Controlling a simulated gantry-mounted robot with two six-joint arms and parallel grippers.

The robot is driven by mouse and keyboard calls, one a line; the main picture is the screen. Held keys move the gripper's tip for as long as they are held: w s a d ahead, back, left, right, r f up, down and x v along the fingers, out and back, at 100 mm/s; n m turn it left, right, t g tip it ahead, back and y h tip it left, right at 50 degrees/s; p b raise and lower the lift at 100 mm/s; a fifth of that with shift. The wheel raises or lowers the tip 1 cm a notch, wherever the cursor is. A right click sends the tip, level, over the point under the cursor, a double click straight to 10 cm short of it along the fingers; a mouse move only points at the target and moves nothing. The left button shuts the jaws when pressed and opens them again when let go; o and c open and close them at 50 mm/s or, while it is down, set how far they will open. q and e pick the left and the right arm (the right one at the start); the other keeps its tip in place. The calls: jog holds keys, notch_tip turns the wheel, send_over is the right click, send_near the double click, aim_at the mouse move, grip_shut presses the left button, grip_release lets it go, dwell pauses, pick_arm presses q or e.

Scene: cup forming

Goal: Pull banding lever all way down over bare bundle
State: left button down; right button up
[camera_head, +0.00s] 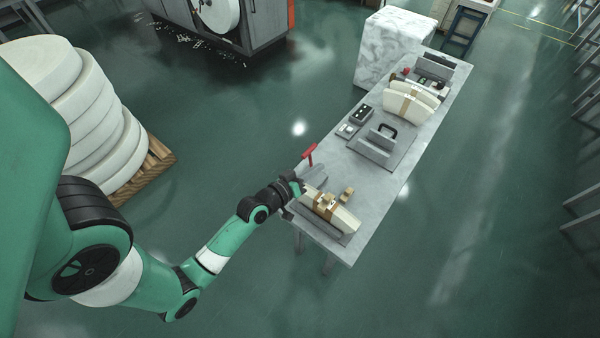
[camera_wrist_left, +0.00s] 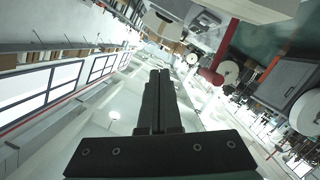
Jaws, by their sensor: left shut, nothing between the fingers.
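The banding lever (camera_head: 309,154) is a red handle standing raised at the left edge of the table, just behind the near bundle. It also shows as a red bar in the left wrist view (camera_wrist_left: 225,52). The near bundle (camera_head: 343,217) is cream, with tan blocks or strips on it, on a grey base at the table's near end. My left gripper (camera_head: 299,187) is at the table's left edge, between the lever's foot and the bundle, below the red handle. Its fingers (camera_wrist_left: 158,100) are shut together and empty, apart from the red bar. My right gripper is out of view.
Farther along the table (camera_head: 384,180) are a grey plate with a black-handled block (camera_head: 378,142), a small black box (camera_head: 362,114) and a second, banded cream bundle (camera_head: 408,103). A marble-like block (camera_head: 392,47) stands behind. White rolls on a pallet (camera_head: 150,172) are at left.

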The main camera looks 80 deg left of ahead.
pick_arm(q)
jog(key=v, duration=0.5)
jog(key=shift+s+d+r, duration=0.15)
jog(key=shift+s+d, duration=0.1)
